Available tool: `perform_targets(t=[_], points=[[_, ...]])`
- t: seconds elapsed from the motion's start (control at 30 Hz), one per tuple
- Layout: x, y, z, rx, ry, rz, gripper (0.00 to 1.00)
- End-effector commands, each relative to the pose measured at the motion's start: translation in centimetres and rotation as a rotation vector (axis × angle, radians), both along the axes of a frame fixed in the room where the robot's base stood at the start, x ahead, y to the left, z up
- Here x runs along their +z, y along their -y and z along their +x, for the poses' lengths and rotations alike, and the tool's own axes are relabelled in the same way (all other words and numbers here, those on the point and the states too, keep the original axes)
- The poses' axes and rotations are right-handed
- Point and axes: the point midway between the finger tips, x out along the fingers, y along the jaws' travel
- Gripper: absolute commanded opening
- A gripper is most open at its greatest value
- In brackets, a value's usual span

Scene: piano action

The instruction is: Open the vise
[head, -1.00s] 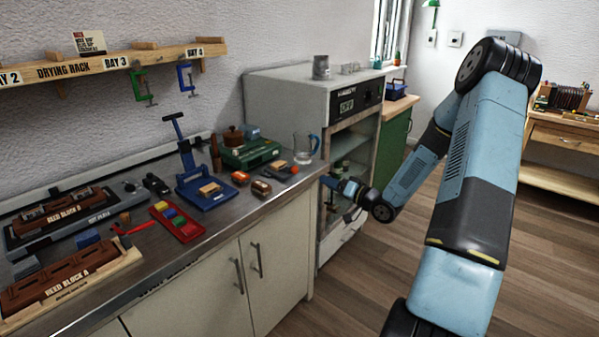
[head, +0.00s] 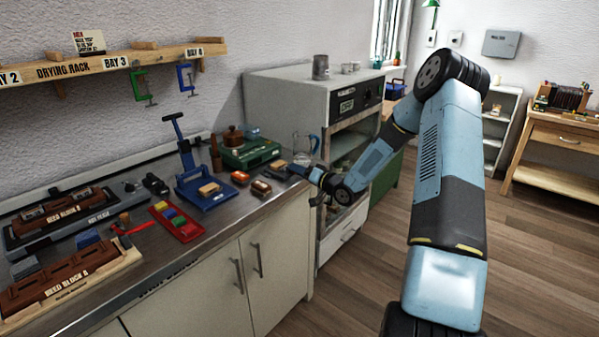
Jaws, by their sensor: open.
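A long grey metal fixture (head: 112,205) at the back left of the counter looks like the vise. A dark knob-like part (head: 156,187) is at its right end. A brown reed block (head: 62,212) sits in or on it; I cannot tell how tightly its jaws are set. My gripper (head: 297,170) is at the counter's right end, well to the right of the fixture and touching nothing that I can make out. It is small in view and its fingers are hard to see; it is open and seems empty.
A blue press (head: 205,190) with a tall T-handle stands between my gripper and the grey fixture. A drying rack (head: 110,66) hangs above.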

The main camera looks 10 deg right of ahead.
Motion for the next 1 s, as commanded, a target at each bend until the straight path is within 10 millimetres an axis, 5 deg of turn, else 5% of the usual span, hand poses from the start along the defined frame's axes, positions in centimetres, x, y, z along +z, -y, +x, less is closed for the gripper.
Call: perform_targets(t=[0.37,0.8,1.0], points=[[-0.03,-0.32,0.34,0.001,-0.001,0.000,0.43],[-0.07,0.30,0.36,-0.003,-0.001,-0.001,0.02],[-0.11,0.02,0.36,-0.004,0.006,-0.013,0.02]])
